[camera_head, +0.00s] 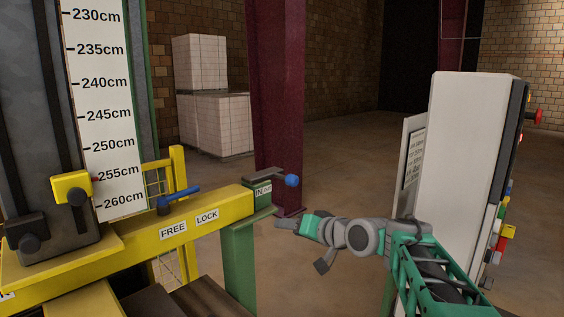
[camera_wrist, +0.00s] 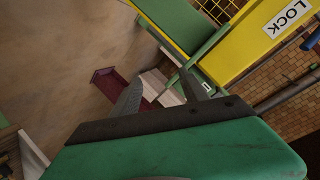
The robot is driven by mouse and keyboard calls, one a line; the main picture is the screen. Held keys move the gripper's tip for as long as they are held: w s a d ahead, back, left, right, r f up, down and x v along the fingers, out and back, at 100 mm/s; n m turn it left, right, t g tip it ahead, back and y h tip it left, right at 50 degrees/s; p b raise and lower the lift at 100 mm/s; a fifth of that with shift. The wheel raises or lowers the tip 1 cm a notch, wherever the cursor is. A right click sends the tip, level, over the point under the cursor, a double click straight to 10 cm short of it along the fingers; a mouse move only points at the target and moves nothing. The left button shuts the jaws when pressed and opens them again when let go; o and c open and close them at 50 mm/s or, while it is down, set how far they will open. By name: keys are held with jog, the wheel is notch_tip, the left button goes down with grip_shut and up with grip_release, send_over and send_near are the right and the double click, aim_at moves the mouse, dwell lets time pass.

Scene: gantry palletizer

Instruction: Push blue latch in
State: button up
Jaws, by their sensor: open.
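A blue ball knob (camera_head: 291,180) sits on the end of a dark flat latch, on a green block (camera_head: 258,193) with a label that reads IN. This block is at the right end of the yellow beam (camera_head: 130,240). A blue handle (camera_head: 181,196) lies above the FREE and LOCK labels on the same beam. My gripper (camera_head: 284,223) is below the knob in the picture, apart from it and empty. In the wrist view my gripper (camera_wrist: 160,92) has its two fingers spread. The beam (camera_wrist: 246,50) with the LOCK label is at upper right there. I cannot make out the ball knob there.
A green post (camera_head: 238,265) stands under the beam's end. A dark red column (camera_head: 277,90) rises behind the latch. A light grey control cabinet (camera_head: 465,150) stands at right, beside my arm. Open floor lies between column and cabinet. Wrapped stacks (camera_head: 212,120) stand at the back.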

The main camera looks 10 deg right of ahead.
aim_at(287, 178)
jog(key=w+d+r+t+y, duration=0.1)
jog(key=r, duration=0.2)
jog(key=w+d+r+t+y+p, duration=0.1)
jog(key=d+r, duration=0.1)
jog(key=r, duration=0.1)
jog(key=w+d+r+m+t+y, duration=0.1)
jog(key=w+r, duration=0.1)
jog(key=r, duration=0.2)
jog(key=shift+d+r, duration=0.1)
jog(key=shift+d, duration=0.15)
jog(key=p+x, duration=0.3)
jog(key=x, duration=0.4)
jog(key=shift+s+a+r, duration=0.1)
jog(key=shift+w+a, duration=0.15)
jog(key=shift+w, duration=0.15)
grip_shut()
